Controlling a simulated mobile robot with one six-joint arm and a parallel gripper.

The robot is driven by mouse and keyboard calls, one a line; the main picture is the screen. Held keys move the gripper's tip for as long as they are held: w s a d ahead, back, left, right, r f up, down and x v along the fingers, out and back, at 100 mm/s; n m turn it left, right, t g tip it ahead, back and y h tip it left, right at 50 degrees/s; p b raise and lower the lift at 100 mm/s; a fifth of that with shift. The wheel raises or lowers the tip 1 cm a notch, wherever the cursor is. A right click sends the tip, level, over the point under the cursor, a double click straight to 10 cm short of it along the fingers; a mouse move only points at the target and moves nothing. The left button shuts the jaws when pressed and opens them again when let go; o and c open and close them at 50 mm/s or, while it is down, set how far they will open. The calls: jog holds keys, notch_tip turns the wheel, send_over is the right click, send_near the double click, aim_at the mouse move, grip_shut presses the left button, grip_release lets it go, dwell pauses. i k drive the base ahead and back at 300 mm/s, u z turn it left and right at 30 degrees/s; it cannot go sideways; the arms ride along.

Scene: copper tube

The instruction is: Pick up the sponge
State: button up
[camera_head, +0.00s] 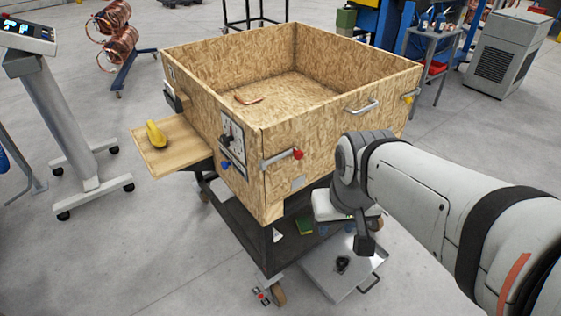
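A small green block with a yellowish edge (305,227), which looks like the sponge, lies on the dark lower shelf (266,222) of the cart under the wooden crate. It is small in view, so I cannot be sure of it. My gripper (364,244) points down in front of the crate's right side, to the right of the green block and apart from it in the picture. Only its dark end shows below my wrist, so its opening and anything between its fingers cannot be made out.
The open wooden crate (345,128) holds a bent copper tube (249,99). Handles and knobs stick out from its sides. A yellow object (156,134) stands on the wooden side shelf (178,157). A grey metal tray (325,283) with a dark item extends below my gripper.

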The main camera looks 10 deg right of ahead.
aim_at(304, 226)
jog(key=u, duration=2.15)
jog(key=k, duration=1.7)
jog(key=z, duration=1.45)
jog(key=i, duration=1.35)
jog(key=z, duration=0.1)
